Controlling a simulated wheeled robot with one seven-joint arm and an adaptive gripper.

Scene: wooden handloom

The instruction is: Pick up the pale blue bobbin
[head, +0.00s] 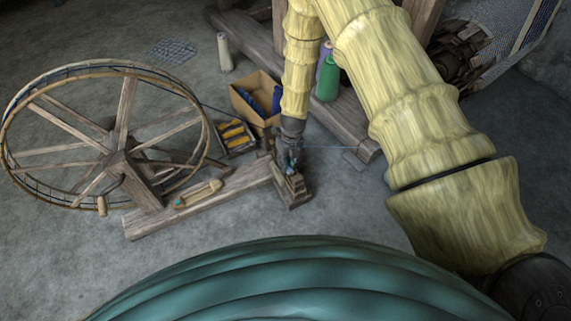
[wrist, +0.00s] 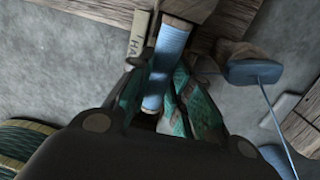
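The pale blue bobbin (wrist: 168,50) shows in the wrist view as a light blue cylinder between the two teal-patterned fingers of my gripper (wrist: 161,78). A finger lies close against each side of it, and the fingers look shut on it. They cover parts of its sides. In the head view my gripper (head: 287,160) is low over a small wooden stand (head: 292,187) at the end of the spinning wheel's beam. The bobbin is too small and hidden to make out clearly there.
A spoked wheel (head: 118,165) stands to the left on a wooden beam (head: 155,218). Behind are a cardboard box (head: 243,108) with dark blue things, a tray (head: 240,148) with yellow bobbins, a green cone (head: 328,82) and a pale cone (head: 225,55). Floor in front is clear.

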